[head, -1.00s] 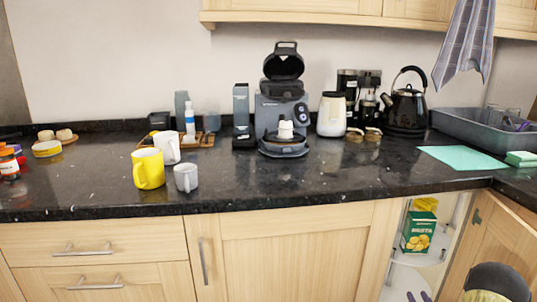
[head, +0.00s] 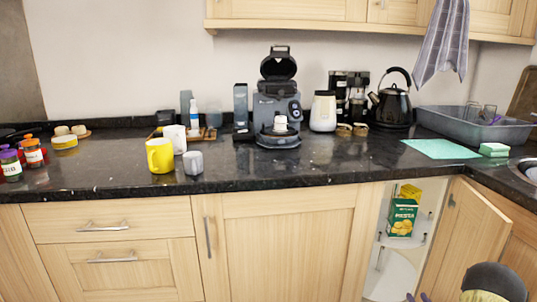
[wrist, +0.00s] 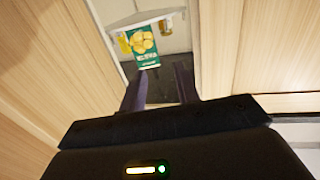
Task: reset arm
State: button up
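My gripper (wrist: 160,83) points toward the open corner cupboard. Its two dark fingers stand apart with nothing between them in the wrist view. In the head view only the fingertips (head: 417,297) show at the bottom edge, beside my dark rounded arm link (head: 495,283) at the bottom right. A green pasta box (head: 403,217) stands on the cupboard's white upper shelf, with a yellow package behind it. The box also shows ahead of my gripper in the wrist view (wrist: 143,47), apart from the fingers.
The cupboard door (head: 468,236) stands open at the right. The black counter (head: 330,172) above holds a yellow mug (head: 160,156), a grey cup (head: 193,163), a coffee machine (head: 276,110), a kettle (head: 391,105) and jars (head: 33,153). Its front middle is clear.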

jog(key=w+a+r+g, duration=0.2)
jog(key=a+r+g, duration=0.15)
jog(key=a, duration=0.45)
jog(key=w+a+r+g, duration=0.1)
jog(key=a+r+g, duration=0.25)
jog(key=a, duration=0.35)
jog(key=s+a+r+n+g+y+p, duration=0.1)
jog(key=s+a+r+g, duration=0.25)
jog(key=s+a, duration=0.7)
jog(key=s+a+r+n+g+y, duration=0.1)
jog(key=s+a+r+g, duration=0.3)
jog(key=s+a, duration=0.65)
notch_tip(320, 180, up, 36)
jog(key=p, duration=3.7)
jog(key=shift+d, duration=0.25)
jog(key=shift+g, duration=0.25)
jog(key=shift+a, duration=0.1)
